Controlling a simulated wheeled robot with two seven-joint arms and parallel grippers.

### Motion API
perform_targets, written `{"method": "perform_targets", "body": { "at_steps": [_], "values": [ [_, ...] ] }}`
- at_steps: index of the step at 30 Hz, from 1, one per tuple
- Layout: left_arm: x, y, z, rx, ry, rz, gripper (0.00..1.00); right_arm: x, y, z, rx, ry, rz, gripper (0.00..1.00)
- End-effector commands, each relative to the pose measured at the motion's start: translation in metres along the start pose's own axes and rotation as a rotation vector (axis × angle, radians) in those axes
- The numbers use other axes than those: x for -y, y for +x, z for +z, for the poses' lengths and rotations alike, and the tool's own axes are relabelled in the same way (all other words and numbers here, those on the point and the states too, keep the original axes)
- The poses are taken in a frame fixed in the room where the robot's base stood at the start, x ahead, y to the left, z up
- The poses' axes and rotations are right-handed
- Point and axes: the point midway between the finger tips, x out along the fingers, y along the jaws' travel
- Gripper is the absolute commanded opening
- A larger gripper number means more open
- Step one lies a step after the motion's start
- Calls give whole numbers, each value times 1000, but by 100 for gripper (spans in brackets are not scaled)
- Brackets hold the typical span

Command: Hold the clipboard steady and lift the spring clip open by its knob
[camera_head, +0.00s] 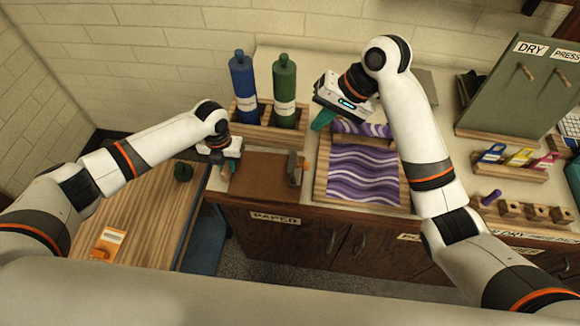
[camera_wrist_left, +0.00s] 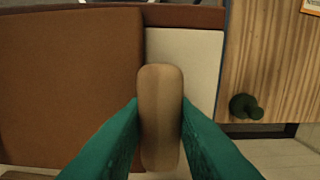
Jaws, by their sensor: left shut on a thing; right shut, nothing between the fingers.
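The clipboard (camera_head: 262,175) is a flat brown board on the worktop; it also shows in the left wrist view (camera_wrist_left: 65,80). My left gripper (camera_head: 229,166) is at the board's left end. In the left wrist view its teal fingers are shut on a tan wooden grip (camera_wrist_left: 160,100) beside the brown board. My right gripper (camera_head: 322,120) is shut and empty, above the back of the purple tray, apart from the knob.
The wooden tray of purple marbling (camera_head: 362,175) lies right of the clipboard. A blue bottle (camera_head: 243,82) and a green bottle (camera_head: 284,90) stand in a wooden rack behind. A green drying board (camera_head: 522,90) stands at the right. A lower wooden table (camera_head: 145,215) is at the left.

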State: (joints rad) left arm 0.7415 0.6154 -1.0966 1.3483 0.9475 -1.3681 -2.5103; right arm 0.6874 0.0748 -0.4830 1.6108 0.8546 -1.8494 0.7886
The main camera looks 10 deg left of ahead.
Motion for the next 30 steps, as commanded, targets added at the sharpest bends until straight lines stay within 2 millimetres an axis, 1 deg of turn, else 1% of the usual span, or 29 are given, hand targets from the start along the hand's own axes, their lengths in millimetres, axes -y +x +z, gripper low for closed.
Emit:
{"method": "perform_targets", "body": {
  "at_steps": [10, 11, 12, 15, 22, 25, 28, 30],
  "values": [
    [0, 0, 0, 0, 0, 0, 0, 0, 0, 0, 0, 0, 0, 0],
    [0, 0, 0, 0, 0, 0, 28, 0, 0, 0, 0, 0, 0, 0],
    [0, 0, 0, 0, 0, 0, 35, 0, 0, 0, 0, 0, 0, 0],
    [0, 0, 0, 0, 0, 0, 49, 0, 0, 0, 0, 0, 0, 0],
    [0, 0, 0, -1, -1, 0, 49, 0, 1, 0, 0, 0, 0, 0],
    [0, -4, -1, -1, -1, 0, 49, 0, 0, 0, 0, 0, 0, 0],
    [1, -15, -1, -3, 0, 1, 49, 0, 0, 0, 0, 0, 0, 0],
    [0, -28, -1, -4, 1, 0, 49, 0, 0, 0, 0, 0, 0, 0]
  ]
}}
